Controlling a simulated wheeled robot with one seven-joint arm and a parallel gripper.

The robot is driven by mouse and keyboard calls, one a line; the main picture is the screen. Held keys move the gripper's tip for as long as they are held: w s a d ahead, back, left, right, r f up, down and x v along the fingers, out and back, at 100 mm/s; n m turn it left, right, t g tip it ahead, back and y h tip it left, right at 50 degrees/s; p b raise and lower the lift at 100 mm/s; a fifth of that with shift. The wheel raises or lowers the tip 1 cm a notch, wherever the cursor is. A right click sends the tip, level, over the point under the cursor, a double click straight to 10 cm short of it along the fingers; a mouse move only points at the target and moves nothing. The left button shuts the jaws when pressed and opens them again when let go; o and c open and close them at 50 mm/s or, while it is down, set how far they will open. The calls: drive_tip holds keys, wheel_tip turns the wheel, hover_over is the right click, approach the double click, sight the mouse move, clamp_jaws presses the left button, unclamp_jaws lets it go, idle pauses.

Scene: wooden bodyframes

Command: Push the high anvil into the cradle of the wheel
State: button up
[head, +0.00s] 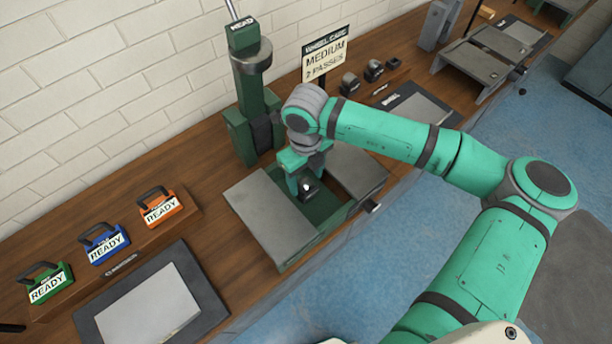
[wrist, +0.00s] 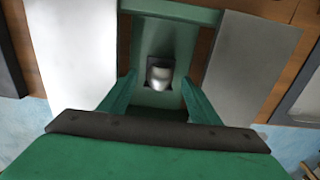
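The wheel (head: 246,100) is a tall green machine against the wall, with a green bed between two grey plates. A small silver, rounded anvil (wrist: 159,73) in a dark square block sits on the green bed in the wrist view. It also shows as a small dark and pale piece (head: 307,188) below my gripper in the head view. My gripper (wrist: 158,92) points down, its green fingers apart on either side of the anvil, with gaps visible. In the head view my gripper (head: 305,178) is low between the plates. How deep the anvil sits in the cradle cannot be told.
A sign (head: 326,57) reads "MEDIUM 2 PASSES". Green, blue and orange "READY" tools (head: 104,243) stand at left, near a grey mat (head: 150,308). The left plate (head: 270,220) and right plate (head: 357,174) flank my gripper.

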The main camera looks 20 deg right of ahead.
sight(306, 181)
drive_tip(key=shift+r, duration=0.1)
wheel_tip(306, 181, up, 11)
drive_tip(key=shift+f, duration=0.2)
idle(0.4)
